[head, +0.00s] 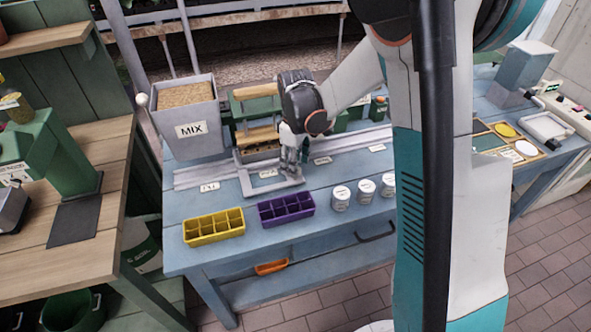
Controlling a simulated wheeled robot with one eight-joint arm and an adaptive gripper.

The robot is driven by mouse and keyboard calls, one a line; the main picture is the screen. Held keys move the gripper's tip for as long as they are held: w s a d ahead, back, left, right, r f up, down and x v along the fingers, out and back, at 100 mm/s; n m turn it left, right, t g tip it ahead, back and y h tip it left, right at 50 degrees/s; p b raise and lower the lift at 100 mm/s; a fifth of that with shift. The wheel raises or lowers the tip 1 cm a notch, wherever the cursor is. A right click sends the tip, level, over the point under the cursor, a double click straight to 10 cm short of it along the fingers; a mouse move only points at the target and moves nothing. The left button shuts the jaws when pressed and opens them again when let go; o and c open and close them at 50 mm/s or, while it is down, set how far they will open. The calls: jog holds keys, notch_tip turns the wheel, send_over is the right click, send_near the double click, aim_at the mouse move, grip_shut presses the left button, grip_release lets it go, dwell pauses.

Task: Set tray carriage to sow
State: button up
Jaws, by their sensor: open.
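The grey tray carriage (247,190) is a flat open frame on the long pale rail (188,178) along the blue bench. It stands in front of the green machine with wooden parts, between the leftmost label and a label further right. My gripper (291,168) points down over the carriage's right part. The fingertips are small and partly hidden, so I cannot tell whether they touch it. Small white labels lie along the rail: a left one (209,187), one inside the carriage frame (268,173), and others to the right (322,160) (377,148). Their words are too small to read surely.
A yellow cell tray (213,237) and a purple cell tray (286,218) lie at the bench's front edge. White cans (340,198) stand to their right. A grey MIX hopper (190,145) stands behind left. My arm hides the bench's right middle.

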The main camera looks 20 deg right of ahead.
jog(key=shift+f, duration=1)
grip_shut()
jog(key=d, duration=1.9)
grip_release()
